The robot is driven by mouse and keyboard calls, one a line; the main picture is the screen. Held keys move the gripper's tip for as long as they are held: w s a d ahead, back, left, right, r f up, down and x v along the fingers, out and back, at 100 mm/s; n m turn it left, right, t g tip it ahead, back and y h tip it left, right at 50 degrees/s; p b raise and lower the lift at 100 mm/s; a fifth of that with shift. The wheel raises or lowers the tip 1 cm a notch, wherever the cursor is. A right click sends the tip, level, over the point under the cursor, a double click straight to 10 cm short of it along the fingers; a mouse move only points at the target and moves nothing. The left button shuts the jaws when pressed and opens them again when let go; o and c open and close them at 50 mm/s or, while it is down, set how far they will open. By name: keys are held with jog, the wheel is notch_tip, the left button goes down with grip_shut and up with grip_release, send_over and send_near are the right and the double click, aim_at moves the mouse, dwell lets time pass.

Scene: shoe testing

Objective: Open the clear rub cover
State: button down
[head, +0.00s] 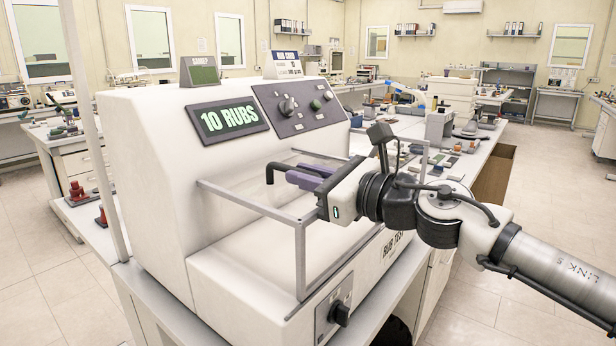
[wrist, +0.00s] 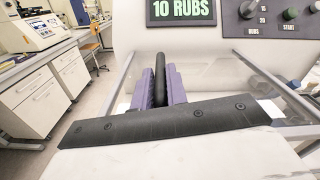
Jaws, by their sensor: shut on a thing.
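The clear rub cover is a see-through box with a grey frame (head: 299,262) on the front of the white rub tester (head: 150,150). It sits low over the front bay, and its clear panels and grey edge also show in the wrist view (wrist: 262,77). A black bar handle (head: 277,166) is at the cover, and in the wrist view the handle (wrist: 160,72) runs between my purple fingers. My gripper (head: 303,178) reaches in from the right and is shut on this handle. Where the handle joins the cover is hidden.
A display (head: 228,118) reads 10 RUBS beside a dark knob panel (head: 300,105). A black knob (head: 340,313) is on the lower front. Benches with small items (head: 455,150) stand behind on the right. Floor (head: 500,300) is open at right.

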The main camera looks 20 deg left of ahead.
dwell(0.3)
jog(key=c, duration=1.5)
grip_release()
jog(key=shift+o, duration=0.2)
jog(key=b+v, duration=0.4)
jog(key=v, duration=1)
